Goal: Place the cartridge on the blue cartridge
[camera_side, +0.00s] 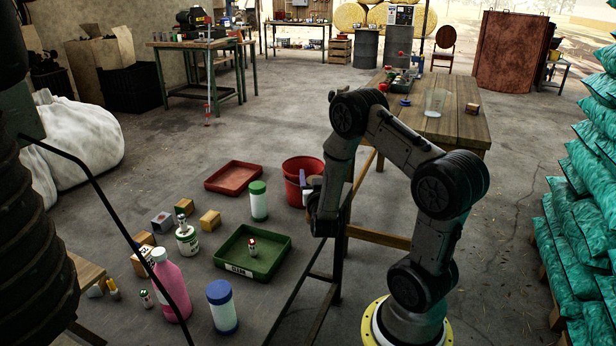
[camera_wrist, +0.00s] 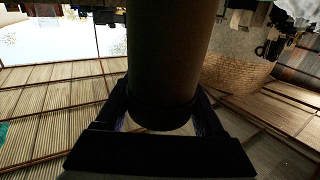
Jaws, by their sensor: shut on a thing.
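My gripper (camera_side: 310,190) hangs at the right of the grey work area, by the red bucket. In the wrist view my gripper (camera_wrist: 162,115) is shut on a thick dark cylinder (camera_wrist: 168,60), apparently the cartridge, which fills the middle of the picture. Its colour is lost in shadow, and in the side view it is hard to make out. A white cylinder with a blue top (camera_side: 222,308), likely the blue cartridge, stands upright at the front, well apart from my gripper. A similar white cylinder with a green top (camera_side: 259,201) stands farther back.
A green tray (camera_side: 276,262) holds a small red-and-white item. A red tray (camera_side: 234,177) and the red bucket (camera_side: 296,168) lie behind. A pink bottle (camera_side: 172,288), a white jar (camera_side: 187,240) and several small boxes stand at left. A wooden table (camera_side: 462,125) is at back right.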

